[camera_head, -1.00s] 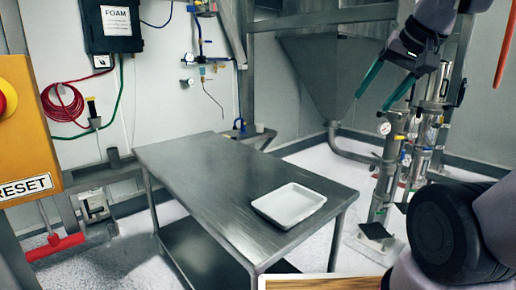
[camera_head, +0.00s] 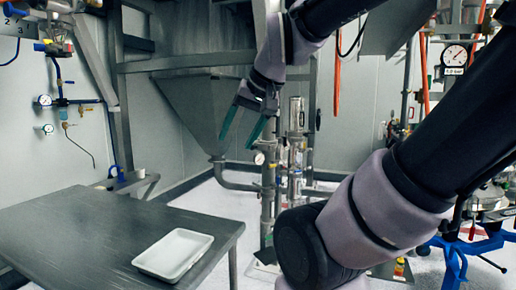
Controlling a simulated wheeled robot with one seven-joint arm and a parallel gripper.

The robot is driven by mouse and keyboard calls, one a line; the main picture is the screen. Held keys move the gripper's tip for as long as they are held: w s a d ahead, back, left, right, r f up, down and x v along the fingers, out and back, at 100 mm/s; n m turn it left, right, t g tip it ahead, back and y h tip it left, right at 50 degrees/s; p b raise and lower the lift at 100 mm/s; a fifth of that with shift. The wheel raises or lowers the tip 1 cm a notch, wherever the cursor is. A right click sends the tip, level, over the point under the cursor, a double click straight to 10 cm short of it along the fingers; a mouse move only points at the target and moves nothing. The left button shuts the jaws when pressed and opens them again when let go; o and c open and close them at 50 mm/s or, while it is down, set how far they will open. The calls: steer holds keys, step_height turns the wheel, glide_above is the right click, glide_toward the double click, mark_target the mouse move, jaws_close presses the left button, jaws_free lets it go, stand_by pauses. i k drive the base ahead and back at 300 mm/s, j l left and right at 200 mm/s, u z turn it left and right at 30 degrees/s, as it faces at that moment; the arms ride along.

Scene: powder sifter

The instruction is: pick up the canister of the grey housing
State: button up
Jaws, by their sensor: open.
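Upright metal cylinders stand in a cluster right of the hopper. One shiny cylinder (camera_head: 296,113) is on top, and a clear-walled section shows lower down. I cannot tell for sure which part is the canister or the grey housing. My gripper (camera_head: 236,142) has two green fingers spread apart, pointing down, with nothing between them. In the picture it is left of the shiny cylinder, overlapping the hopper's right side and the pipework. It does not visibly hold anything, and its depth relative to the cylinders is unclear.
A metal table (camera_head: 85,232) with a white tray (camera_head: 173,254) stands at lower left. A grey hopper (camera_head: 190,108) and steel frame are behind. A pressure gauge (camera_head: 454,56), hoses and a blue-legged stand (camera_head: 455,255) are at right. My arm covers much of the right side.

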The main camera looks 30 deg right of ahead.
mark_target(269, 133)
steer(key=k+l+z, duration=0.1)
steer(key=z, duration=0.3)
steer(key=i+j+z, duration=0.1)
steer(key=z, duration=0.3)
